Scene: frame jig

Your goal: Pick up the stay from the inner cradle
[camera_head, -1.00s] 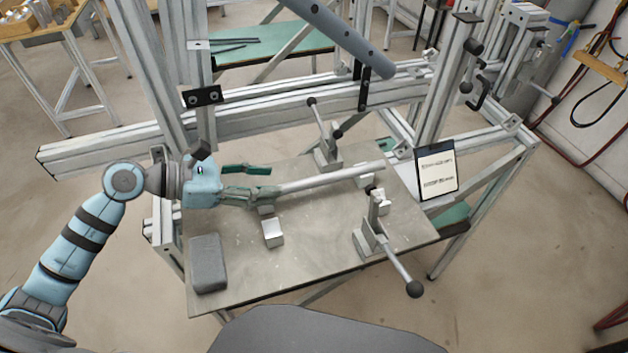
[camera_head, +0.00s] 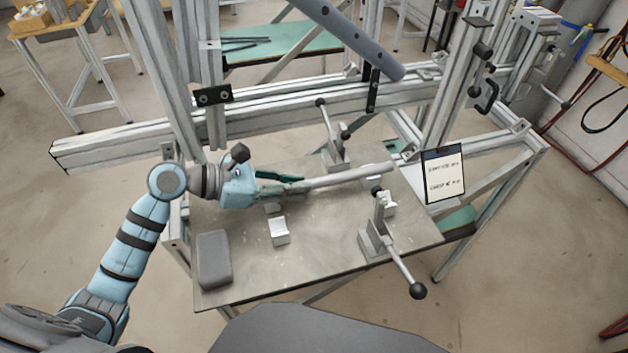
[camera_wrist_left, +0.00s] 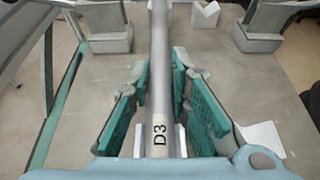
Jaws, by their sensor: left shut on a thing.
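The stay is a grey round tube (camera_head: 345,178) lying lengthwise above the metal plate, its far end to the right. In the left wrist view the tube (camera_wrist_left: 160,80) runs away from me and carries a "D3" label. My left gripper (camera_head: 288,187) is shut on its near end, with green finger pads on both sides. My right gripper is not in view.
Another cradle block (camera_head: 279,231) stands empty in front of the tube. A grey pad (camera_head: 214,259) lies at the plate's front left. Toggle clamps stand behind (camera_head: 335,150) and at right (camera_head: 380,235). A sign (camera_head: 443,175) and frame posts border the plate (camera_head: 320,255).

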